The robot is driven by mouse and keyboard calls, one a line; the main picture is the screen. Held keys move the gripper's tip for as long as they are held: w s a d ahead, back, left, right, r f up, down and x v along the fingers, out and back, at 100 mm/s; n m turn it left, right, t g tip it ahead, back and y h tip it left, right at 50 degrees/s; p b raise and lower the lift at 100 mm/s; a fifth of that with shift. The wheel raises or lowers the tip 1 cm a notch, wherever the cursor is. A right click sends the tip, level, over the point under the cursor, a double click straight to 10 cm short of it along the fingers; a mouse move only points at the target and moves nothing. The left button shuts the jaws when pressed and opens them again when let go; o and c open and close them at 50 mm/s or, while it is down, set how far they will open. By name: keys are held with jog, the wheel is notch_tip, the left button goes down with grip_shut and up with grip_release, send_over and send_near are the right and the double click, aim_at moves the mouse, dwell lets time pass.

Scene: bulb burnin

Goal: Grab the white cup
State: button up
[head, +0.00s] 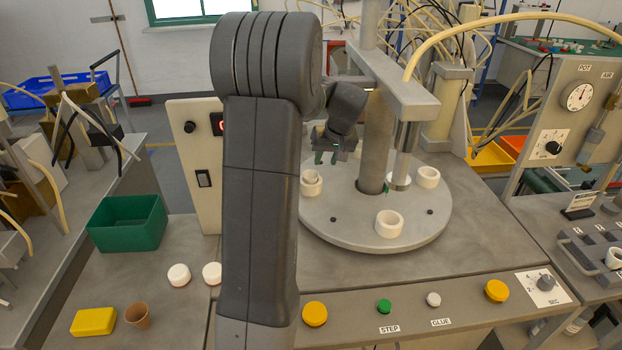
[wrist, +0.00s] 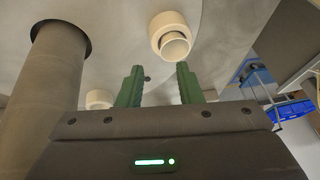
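Several white, round, hollow pieces sit on the grey round turntable (head: 345,215). One white cup (head: 311,187) stands at its left edge, seemingly seated in a wider white ring; I cannot tell the two apart clearly. My gripper (head: 326,157) is just above and slightly right of it, with dark green fingers apart. In the wrist view, a white cup in a ring (wrist: 175,46) lies just beyond the open fingertips, nearer the right finger. My gripper (wrist: 160,72) holds nothing. Other white rings stand at the front (head: 389,224) and right (head: 428,177) of the turntable.
A grey post (head: 379,140) rises from the turntable's middle, and shows left in the wrist view (wrist: 52,75). A dispenser nozzle (head: 403,160) hangs on the right. Two white caps (head: 179,275), a green bin (head: 128,222), a yellow block (head: 93,321) and a brown cup (head: 138,316) stand left.

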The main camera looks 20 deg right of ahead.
aim_at(317, 174)
jog(key=shift+w+p+x, duration=0.2)
jog(key=shift+p+x, duration=0.25)
jog(key=shift+x, duration=1.65)
jog(key=shift+w+p+x, duration=0.2)
jog(key=shift+p+x, duration=0.2)
jog(key=shift+x, duration=1.7)
jog(key=shift+a+r, duration=0.1)
jog(key=shift+r, duration=0.1)
grip_shut()
